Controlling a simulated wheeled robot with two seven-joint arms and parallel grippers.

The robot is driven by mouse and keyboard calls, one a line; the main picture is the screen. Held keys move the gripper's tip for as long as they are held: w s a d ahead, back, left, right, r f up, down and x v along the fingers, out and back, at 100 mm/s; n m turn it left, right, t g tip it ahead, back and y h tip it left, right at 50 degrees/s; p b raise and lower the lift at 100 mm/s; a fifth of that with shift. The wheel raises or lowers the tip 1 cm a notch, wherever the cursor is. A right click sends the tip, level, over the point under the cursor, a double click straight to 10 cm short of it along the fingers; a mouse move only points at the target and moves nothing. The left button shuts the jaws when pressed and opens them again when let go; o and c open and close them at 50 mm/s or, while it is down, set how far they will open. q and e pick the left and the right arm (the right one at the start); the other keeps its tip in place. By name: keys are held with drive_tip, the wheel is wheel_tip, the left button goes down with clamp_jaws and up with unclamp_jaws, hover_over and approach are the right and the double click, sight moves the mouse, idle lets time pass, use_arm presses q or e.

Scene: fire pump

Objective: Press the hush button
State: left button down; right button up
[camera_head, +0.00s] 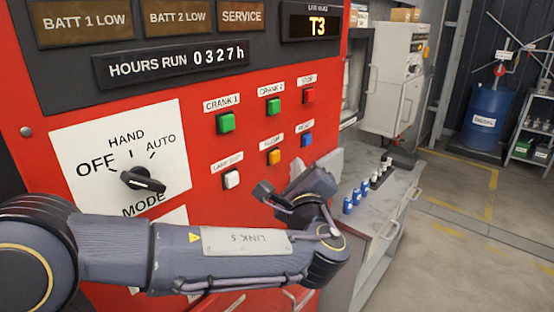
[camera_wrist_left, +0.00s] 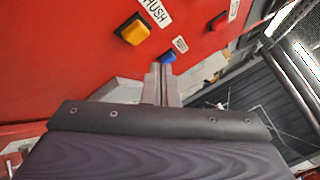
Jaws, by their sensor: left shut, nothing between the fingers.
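The hush button is a square yellow button (camera_head: 274,157) on the red panel, below its small white label. It shows large in the left wrist view (camera_wrist_left: 134,31), above and left of my left gripper's fingers, with the label reading HUSH. My left gripper (camera_wrist_left: 161,70) is shut and empty, its fingers together and pointing towards the panel. The fingertips are apart from the yellow button and look closer in line with the blue button (camera_wrist_left: 169,57). In the head view my left wrist is below and right of the yellow button; the fingertips cannot be made out clearly. My right gripper is not in view.
Near the hush button are a blue button (camera_head: 306,140), a white button (camera_head: 232,179), two green ones and a red one (camera_head: 308,96). A black mode knob (camera_head: 143,181) is on the left. A grey bench (camera_head: 375,215) with several blue-bodied items stands right of the panel.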

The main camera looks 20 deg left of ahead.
use_arm(q)
drive_tip(key=d, duration=0.1)
drive_tip(key=s+d, duration=0.1)
drive_tip(key=shift+d, duration=0.3)
idle(0.7)
